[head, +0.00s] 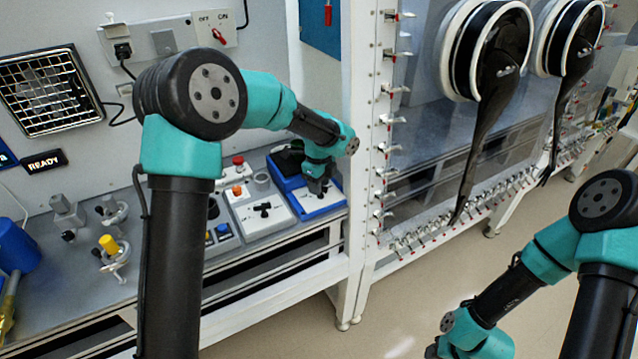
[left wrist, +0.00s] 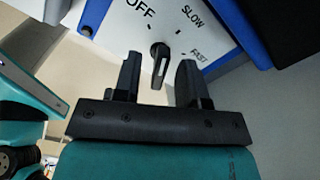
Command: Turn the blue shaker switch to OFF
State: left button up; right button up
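The blue shaker (head: 297,209) with a white front panel stands at the right end of the bench in the head view. In the left wrist view its panel (left wrist: 225,38) carries the words OFF, SLOW and FAST around a black switch knob (left wrist: 158,62) with a white line. I cannot tell for sure which mark the knob points at. My left gripper (head: 318,187) is over the shaker panel. In the left wrist view the left gripper (left wrist: 158,78) is open, with the knob showing between its fingertips and a gap on both sides. My right gripper (head: 436,348) is mostly cut off at the bottom edge.
A white box with a black switch (head: 262,212) and a panel with a red button (head: 238,161) stand left of the shaker. A white post (head: 357,200) and the glovebox window with hanging black gloves (head: 490,100) are right of it. A wall ON/OFF switch (head: 218,36) is above.

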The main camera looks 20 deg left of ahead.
pick_arm(q)
jog(key=shift+c, duration=0.4)
grip_shut()
jog(key=shift+n, duration=0.3)
jog(key=shift+s+n, duration=0.15)
jog(key=shift+n, duration=2.55)
jog(key=shift+o, duration=0.4)
grip_release()
